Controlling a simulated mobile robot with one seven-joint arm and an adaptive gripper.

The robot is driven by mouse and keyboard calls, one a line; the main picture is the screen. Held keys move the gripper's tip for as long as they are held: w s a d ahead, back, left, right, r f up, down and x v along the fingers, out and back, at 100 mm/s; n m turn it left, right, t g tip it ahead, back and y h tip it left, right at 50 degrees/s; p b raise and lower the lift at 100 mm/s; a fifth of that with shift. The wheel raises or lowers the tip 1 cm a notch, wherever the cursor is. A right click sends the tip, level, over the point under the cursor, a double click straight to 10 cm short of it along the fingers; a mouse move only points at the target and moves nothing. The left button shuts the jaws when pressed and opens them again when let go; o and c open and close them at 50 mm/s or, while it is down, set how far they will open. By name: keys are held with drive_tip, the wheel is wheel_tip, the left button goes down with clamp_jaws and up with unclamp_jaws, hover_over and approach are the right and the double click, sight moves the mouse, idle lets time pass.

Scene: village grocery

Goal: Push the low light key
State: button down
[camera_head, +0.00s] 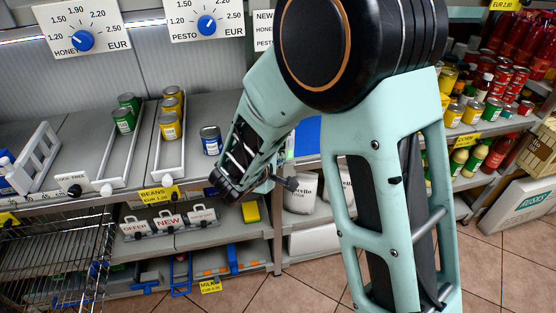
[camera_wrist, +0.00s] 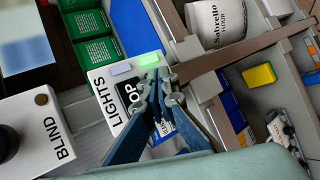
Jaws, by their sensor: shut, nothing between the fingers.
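The white lights panel (camera_wrist: 103,82) is in the wrist view, marked LIGHTS, with its lettering turned on its side. It has a dull grey-blue key (camera_wrist: 121,69) and a bright green key (camera_wrist: 150,59). The word TOP stands in line with the grey-blue key; the label in line with the green key is hidden by my fingers, so the green one seems to be the low light key. My gripper (camera_wrist: 161,76) is shut and empty, its tips beside the green key; I cannot tell whether they touch. In the head view my gripper (camera_head: 290,183) is partly hidden by my arm.
A white BLIND panel (camera_wrist: 38,128) with a dark knob is at left in the wrist view. Green boxes (camera_wrist: 97,50) stand beside the lights panel. A Sobrello flour bag (camera_wrist: 213,25) is beyond. Cans (camera_head: 211,140) stand on the shelf left of my arm.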

drive_tip(key=shift+w, duration=0.1)
idle(0.4)
drive_tip(key=shift+s+b, duration=0.35)
drive_tip(key=shift+b, duration=0.2)
drive_tip(key=shift+s, duration=0.1)
drive_tip(key=s, duration=0.2)
drive_tip(key=s+d+b, duration=0.1)
drive_tip(key=s+b, duration=0.1)
drive_tip(key=s, duration=0.1)
drive_tip(key=shift+s+d, duration=0.35)
drive_tip(key=shift+d, duration=0.05)
